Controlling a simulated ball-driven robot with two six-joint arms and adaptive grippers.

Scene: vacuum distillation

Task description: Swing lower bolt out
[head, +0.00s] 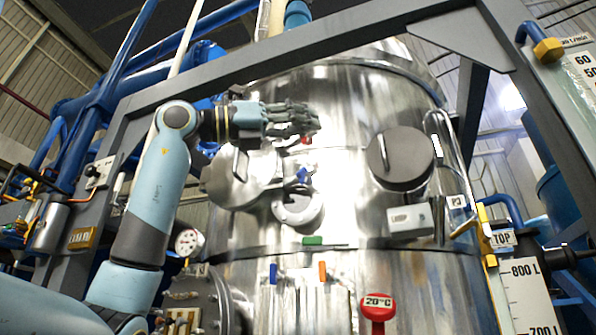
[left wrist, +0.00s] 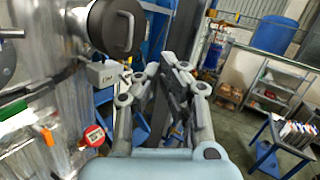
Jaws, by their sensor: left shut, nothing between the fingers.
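My left gripper (head: 312,122) reaches in from the left in front of the upper part of the shiny steel vessel (head: 335,95). It is shut and empty; its fingers also show in the left wrist view (left wrist: 165,72). Just below the fingertips is a small red part (head: 306,141). Lower down, a blue-ended part (head: 302,176) sits above a round port ring (head: 297,207). A round grey hatch cover (head: 232,180) is left of these. I cannot tell for certain which part is the lower bolt. My right gripper is not in view.
A dark round cover with a handle (head: 400,158) is on the vessel's right; it also shows in the left wrist view (left wrist: 117,27). A lamp box (head: 410,221) is below it. A grey frame beam (head: 330,45) crosses above my gripper. A red 20°C gauge (head: 377,308) is low in front.

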